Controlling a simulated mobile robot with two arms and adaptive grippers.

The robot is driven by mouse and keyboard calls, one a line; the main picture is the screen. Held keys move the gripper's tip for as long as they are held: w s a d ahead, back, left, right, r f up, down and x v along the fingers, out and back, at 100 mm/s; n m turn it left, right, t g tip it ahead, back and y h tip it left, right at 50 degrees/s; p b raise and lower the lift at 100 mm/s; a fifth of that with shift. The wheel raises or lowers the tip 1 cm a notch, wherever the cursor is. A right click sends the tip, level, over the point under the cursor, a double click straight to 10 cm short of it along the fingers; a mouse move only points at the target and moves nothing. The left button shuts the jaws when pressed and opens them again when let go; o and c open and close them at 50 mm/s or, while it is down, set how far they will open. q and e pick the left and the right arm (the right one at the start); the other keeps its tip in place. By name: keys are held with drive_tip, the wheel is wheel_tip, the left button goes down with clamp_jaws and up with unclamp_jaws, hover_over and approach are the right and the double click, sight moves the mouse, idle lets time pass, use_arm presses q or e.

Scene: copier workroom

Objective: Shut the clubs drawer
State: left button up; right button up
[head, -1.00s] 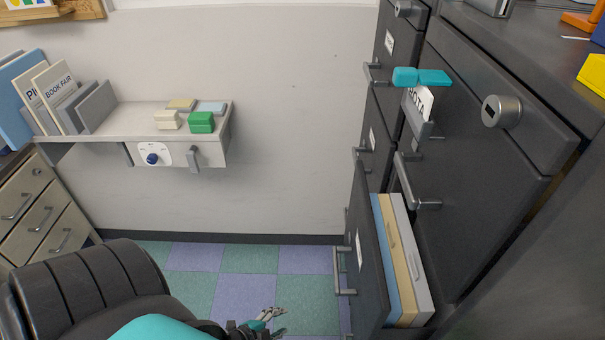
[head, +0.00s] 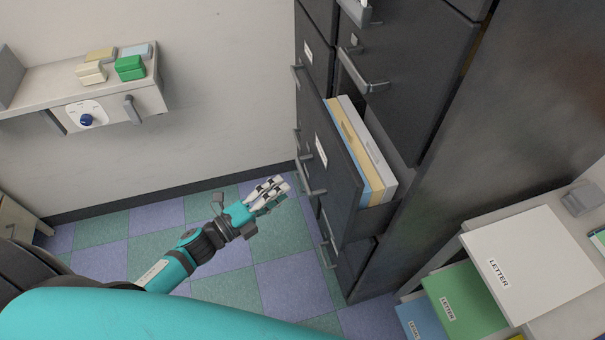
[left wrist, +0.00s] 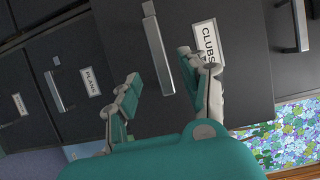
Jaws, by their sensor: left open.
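The clubs drawer (head: 343,190) is a dark grey drawer pulled out of the cabinet, with blue, tan and white folders (head: 362,150) standing in it. Its front carries a white label (head: 321,151), and in the left wrist view the label reads CLUBS (left wrist: 207,43). Its bar handle (left wrist: 158,50) shows beside that label. My left gripper (head: 272,192) is open and empty, to the left of the drawer front and apart from it. In the left wrist view, the handle appears between the spread fingers (left wrist: 160,70). My right gripper is not in view.
Other drawers, one labelled PLANS (left wrist: 91,81), are beside it. A wall shelf (head: 40,98) with small boxes is at the left. A pale stand with LETTER paper stacks (head: 530,262) is at the right. Checkered floor (head: 235,270) is clear left of the drawer.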

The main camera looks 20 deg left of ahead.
sight(303, 178)
use_arm(q)
drive_tip(key=x, duration=0.7)
drive_tip(key=shift+w+d+p, duration=0.2)
drive_tip(key=shift+w+p, duration=0.05)
drive_tip(key=shift+p, duration=0.1)
drive_tip(key=shift+w+d, duration=0.1)
drive_tip(key=c, duration=0.7)
clamp_jaws()
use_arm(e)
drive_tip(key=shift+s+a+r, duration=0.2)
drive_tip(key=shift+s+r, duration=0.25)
